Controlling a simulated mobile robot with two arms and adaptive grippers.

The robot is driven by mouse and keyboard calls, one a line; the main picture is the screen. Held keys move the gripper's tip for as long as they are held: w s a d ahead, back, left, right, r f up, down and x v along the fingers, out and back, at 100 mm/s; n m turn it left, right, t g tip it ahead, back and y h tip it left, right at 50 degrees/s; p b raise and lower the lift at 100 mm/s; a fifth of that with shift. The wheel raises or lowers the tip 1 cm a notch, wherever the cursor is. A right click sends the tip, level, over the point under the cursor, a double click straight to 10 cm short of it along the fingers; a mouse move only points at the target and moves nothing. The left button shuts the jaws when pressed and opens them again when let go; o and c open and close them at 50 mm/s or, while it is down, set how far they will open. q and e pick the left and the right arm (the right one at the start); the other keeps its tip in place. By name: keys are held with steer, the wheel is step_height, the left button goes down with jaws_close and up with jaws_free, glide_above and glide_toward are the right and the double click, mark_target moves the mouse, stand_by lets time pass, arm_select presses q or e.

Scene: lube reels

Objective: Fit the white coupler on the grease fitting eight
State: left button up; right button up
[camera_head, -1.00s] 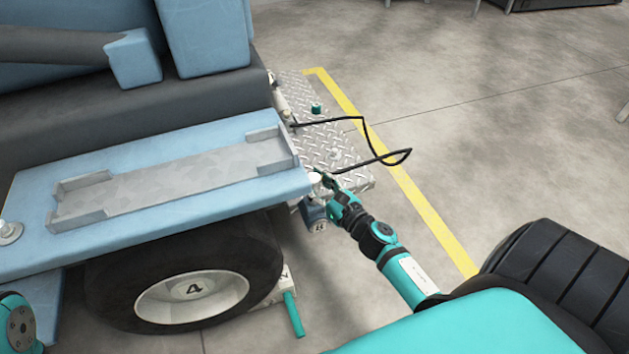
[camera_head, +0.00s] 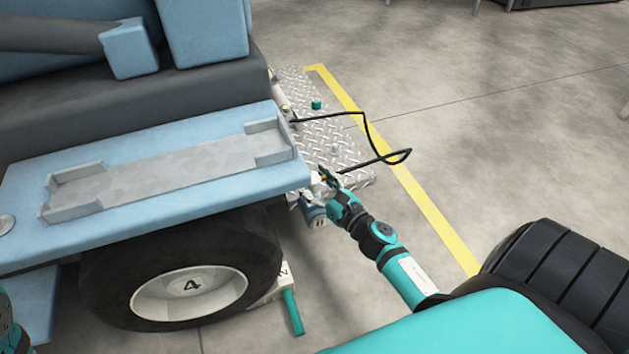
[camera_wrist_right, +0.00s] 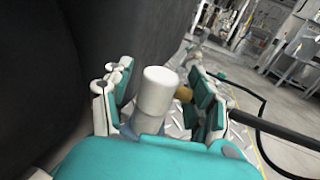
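The white coupler (camera_wrist_right: 157,91) stands upright between the fingers of my right gripper (camera_wrist_right: 165,100) in the right wrist view. A brass side piece (camera_wrist_right: 184,93) joins it on the right, near one finger. Gaps show between the white body and both finger pads, so the gripper looks open around it. In the head view my right gripper (camera_head: 329,182) is at the vehicle's corner, above a blue block (camera_head: 314,214). Grease fitting eight is hidden; I cannot tell how the coupler sits on it. My left gripper is not in view.
A black hose (camera_head: 370,135) loops over the tread-plate step (camera_head: 335,150). Open floor (camera_head: 480,140) lies right.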

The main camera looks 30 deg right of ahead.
steer(key=shift+s+f, duration=0.1)
steer(key=shift+s, duration=0.25)
steer(key=s, duration=1.1)
steer(key=shift+d, duration=0.45)
steer(key=shift+s, duration=0.1)
